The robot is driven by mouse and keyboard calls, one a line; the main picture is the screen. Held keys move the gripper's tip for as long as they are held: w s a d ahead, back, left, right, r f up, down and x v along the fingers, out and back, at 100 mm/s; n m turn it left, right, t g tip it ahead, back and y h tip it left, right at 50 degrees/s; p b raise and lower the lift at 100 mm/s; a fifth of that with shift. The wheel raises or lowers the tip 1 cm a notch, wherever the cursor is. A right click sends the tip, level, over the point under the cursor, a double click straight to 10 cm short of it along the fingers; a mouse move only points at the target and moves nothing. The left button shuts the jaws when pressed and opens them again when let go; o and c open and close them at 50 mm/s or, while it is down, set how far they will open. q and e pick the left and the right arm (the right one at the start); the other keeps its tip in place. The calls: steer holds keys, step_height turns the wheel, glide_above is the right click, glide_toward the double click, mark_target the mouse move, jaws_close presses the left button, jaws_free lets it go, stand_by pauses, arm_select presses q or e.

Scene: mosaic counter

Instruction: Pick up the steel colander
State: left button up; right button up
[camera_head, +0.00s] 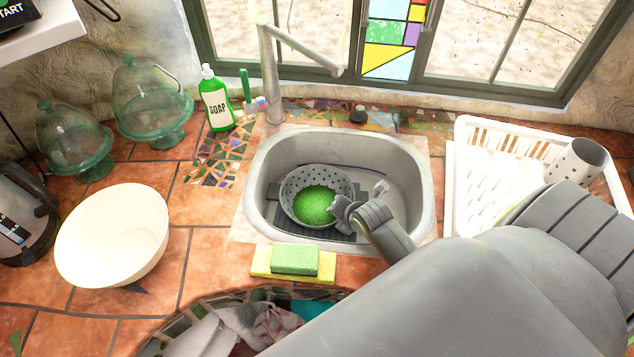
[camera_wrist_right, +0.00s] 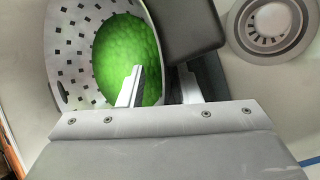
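The steel colander (camera_head: 338,181) stands in the sink, with a mass of green round pieces (camera_head: 316,205) in it. It also shows at the upper left of the right wrist view (camera_wrist_right: 66,40). My right gripper (camera_head: 350,212) is at the colander's right side. In the right wrist view its two fingers (camera_wrist_right: 163,85) are apart. One finger is in front of the green pieces, inside the rim, and the other is outside over a dark surface. The colander's wall lies between them; I cannot tell whether they touch it. My left gripper is not in view.
The sink (camera_head: 251,203) walls surround the colander. A faucet (camera_head: 270,75) stands behind it. Green and yellow sponges (camera_head: 294,260) lie at the front edge. A white dish rack (camera_head: 470,128) is at the right, a cream bowl (camera_head: 112,235) and soap bottle (camera_head: 216,98) at the left.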

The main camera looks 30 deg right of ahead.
steer(key=shift+w+f, duration=0.25)
steer(key=shift+f, duration=0.15)
steer(key=shift+c, duration=0.4)
jaws_close()
